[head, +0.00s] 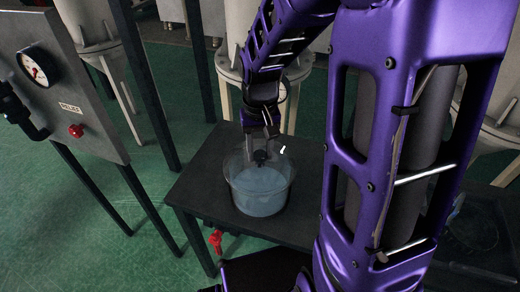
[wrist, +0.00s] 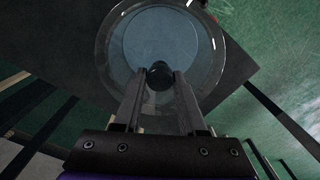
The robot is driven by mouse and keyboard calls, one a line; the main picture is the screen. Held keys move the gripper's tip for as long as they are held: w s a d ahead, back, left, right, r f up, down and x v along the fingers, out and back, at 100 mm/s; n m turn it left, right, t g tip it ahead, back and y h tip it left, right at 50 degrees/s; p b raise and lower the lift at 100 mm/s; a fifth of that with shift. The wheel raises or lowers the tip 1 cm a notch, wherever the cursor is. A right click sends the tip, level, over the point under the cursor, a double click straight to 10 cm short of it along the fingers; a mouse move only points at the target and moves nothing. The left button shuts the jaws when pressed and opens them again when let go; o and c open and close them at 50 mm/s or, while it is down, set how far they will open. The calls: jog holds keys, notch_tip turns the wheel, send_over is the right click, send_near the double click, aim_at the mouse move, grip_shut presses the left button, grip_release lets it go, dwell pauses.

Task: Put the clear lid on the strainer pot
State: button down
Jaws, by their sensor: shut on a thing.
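The strainer pot (head: 261,200) looks see-through with a pale blue-grey inside and stands on a dark table. My gripper (head: 261,150) points down over it, its fingers closed around a dark round knob (head: 260,157). In the wrist view the knob (wrist: 160,75) sits between my two fingertips (wrist: 158,80). The clear lid (wrist: 112,62) under the knob is hard to tell from the pot's wall. It lies at or close to the pot's rim; I cannot tell whether it touches all round.
The dark table (head: 205,185) has bare room left of the pot. A panel with a pressure gauge (head: 35,66) and a red knob (head: 76,130) stands at the left. A red valve handle (head: 215,240) is at the table's front edge. Legs and tanks stand behind.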

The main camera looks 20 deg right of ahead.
jog(key=shift+f, duration=0.35)
jog(key=shift+c, duration=1.9)
grip_release()
jog(key=shift+r, duration=0.15)
notch_tip(320, 180, up, 17)
jog(key=p, duration=0.3)
jog(key=shift+d+r, duration=0.1)
